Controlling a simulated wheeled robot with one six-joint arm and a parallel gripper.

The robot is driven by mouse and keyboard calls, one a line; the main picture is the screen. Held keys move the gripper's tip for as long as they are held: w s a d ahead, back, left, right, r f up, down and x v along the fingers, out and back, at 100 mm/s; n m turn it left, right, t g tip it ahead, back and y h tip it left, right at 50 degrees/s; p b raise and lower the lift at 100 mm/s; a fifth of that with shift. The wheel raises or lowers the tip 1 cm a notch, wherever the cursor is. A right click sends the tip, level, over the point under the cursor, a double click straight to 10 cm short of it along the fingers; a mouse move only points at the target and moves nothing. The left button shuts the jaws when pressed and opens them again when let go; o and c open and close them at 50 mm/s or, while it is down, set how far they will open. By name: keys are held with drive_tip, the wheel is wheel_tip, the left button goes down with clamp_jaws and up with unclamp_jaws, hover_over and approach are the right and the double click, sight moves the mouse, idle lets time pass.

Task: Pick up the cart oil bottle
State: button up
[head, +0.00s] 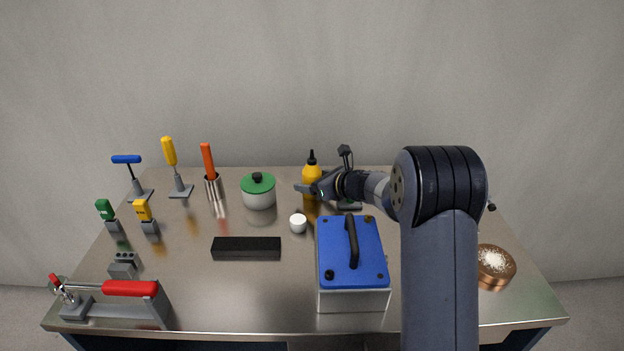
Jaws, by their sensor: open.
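The oil bottle (311,173) is yellow with a black pointed cap. It stands upright at the back middle of the metal cart top. My gripper (303,188) is at the bottle, reaching in from the right at about the height of its body. The gripper is open, and part of it covers the lower part of the bottle. I cannot tell whether the fingers touch the bottle or whether it sits fully between them.
A small white jar (298,223) and a green-lidded pot (259,196) are left of the bottle. A black bar (246,247), a red-handled clamp (125,290) and a copper bowl (492,277) lie farther out.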

drive_tip(key=shift+w+a+f, duration=0.2)
drive_tip(key=shift+w+a, duration=0.1)
drive_tip(key=c, duration=0.9)
drive_tip(key=shift+o, duration=0.2)
